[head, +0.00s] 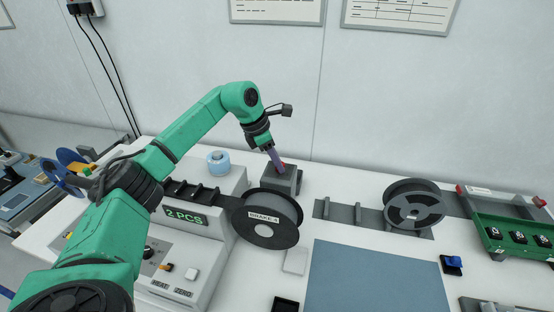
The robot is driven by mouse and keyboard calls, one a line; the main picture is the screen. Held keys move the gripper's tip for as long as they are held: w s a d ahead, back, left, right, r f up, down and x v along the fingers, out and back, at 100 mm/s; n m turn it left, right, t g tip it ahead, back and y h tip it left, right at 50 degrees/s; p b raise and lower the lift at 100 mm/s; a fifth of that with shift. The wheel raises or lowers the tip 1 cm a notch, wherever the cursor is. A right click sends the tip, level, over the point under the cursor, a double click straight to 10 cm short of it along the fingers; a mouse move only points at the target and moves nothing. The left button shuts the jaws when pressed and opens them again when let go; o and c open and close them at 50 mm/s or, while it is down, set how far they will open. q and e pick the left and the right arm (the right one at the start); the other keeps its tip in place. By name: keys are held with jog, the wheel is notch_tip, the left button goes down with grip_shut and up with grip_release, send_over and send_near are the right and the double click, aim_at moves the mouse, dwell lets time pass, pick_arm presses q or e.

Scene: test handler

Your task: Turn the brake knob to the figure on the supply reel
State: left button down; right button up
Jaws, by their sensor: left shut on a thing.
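My left gripper (277,161) reaches down from above onto a dark grey block (289,180) behind the supply reel. The supply reel (270,236) is dark grey and stands tilted in front of the block. A white label on it reads BRAKE and a figure that looks like 4, small and hard to read. My right gripper is not in view.
A white machine (205,250) with a green 2 PCS display stands left of the reel. A second reel (414,206) stands on the right. A green tray (511,235) with dark parts is at far right. A blue-grey mat (375,281) lies bare in front. A blue tape roll (218,163) stands behind.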

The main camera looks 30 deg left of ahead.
pick_arm(q)
jog(key=m+g+p, duration=0.1)
jog(key=m, duration=0.2)
jog(key=shift+w+r+h, duration=0.1)
jog(key=shift+w+h, duration=0.05)
jog(key=shift+h, duration=0.25)
jog(key=shift+m+g, duration=0.5)
jog(key=shift+m, duration=0.8)
jog(key=c, duration=0.6)
grip_release()
jog(key=shift+w, duration=0.1)
